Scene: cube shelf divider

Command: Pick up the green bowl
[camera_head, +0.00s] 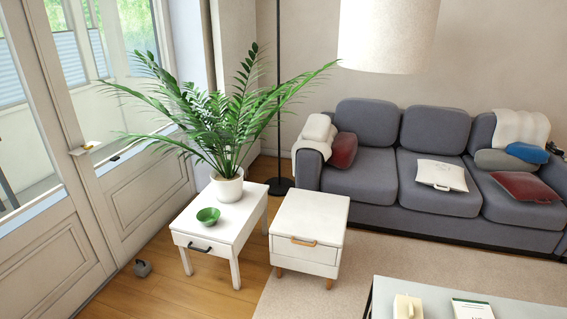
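The green bowl (208,216) stands upright on a white side table (225,230), near its front left part. It looks empty, and a white plant pot stands behind it on the same table. The bowl is fully visible. Neither of my grippers nor my arms show in the head view.
The potted plant (226,187) spreads long leaves above the table. A white drawer cabinet (310,233) stands close on the right. A grey doorstop-like object (142,268) lies on the wooden floor (205,296). A grey sofa (362,180) and a low table (450,290) are further right.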

